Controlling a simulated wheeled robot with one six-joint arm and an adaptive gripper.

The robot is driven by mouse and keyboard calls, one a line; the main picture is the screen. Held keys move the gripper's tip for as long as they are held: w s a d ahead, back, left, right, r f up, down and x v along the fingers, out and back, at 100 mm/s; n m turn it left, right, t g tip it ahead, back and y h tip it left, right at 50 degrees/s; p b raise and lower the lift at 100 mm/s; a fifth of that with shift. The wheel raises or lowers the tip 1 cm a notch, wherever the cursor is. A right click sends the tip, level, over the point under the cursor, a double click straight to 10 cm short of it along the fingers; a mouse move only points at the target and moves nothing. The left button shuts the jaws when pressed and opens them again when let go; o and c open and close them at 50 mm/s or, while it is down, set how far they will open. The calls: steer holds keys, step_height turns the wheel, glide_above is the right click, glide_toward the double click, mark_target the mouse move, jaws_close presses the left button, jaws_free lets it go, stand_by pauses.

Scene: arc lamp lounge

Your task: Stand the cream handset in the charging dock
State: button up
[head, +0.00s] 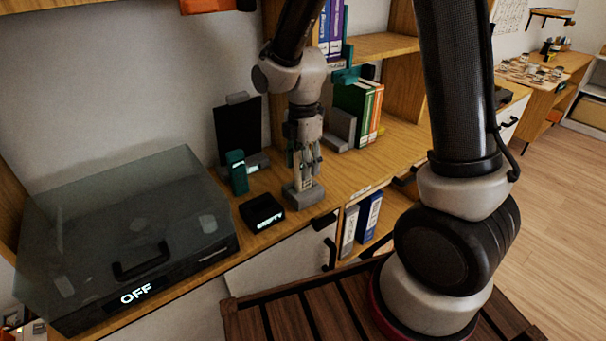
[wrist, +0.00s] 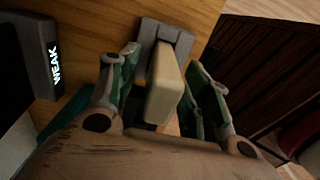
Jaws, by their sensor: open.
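The cream handset (head: 307,181) stands in a small grey holder (head: 303,198) on the wooden counter. In the wrist view the handset (wrist: 165,88) rises from the grey holder (wrist: 178,32) and looks slightly tilted. My gripper (head: 305,155) is around the handset from above, one finger on each side. In the wrist view my gripper (wrist: 165,75) is open, with the handset between the fingers; contact is hard to judge. A black box (head: 262,213) with a lit display stands left of the grey holder. Its display reads WEAK in the wrist view (wrist: 38,60).
A teal upright block (head: 237,172) and a black panel on a grey stand (head: 238,132) are behind the box. A large dark lidded case marked OFF (head: 130,235) fills the left counter. Books with a grey bookend (head: 342,128) stand to the right.

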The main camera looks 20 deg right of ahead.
steer(key=shift+f, duration=0.65)
jaws_close()
steer(key=shift+r, duration=0.15)
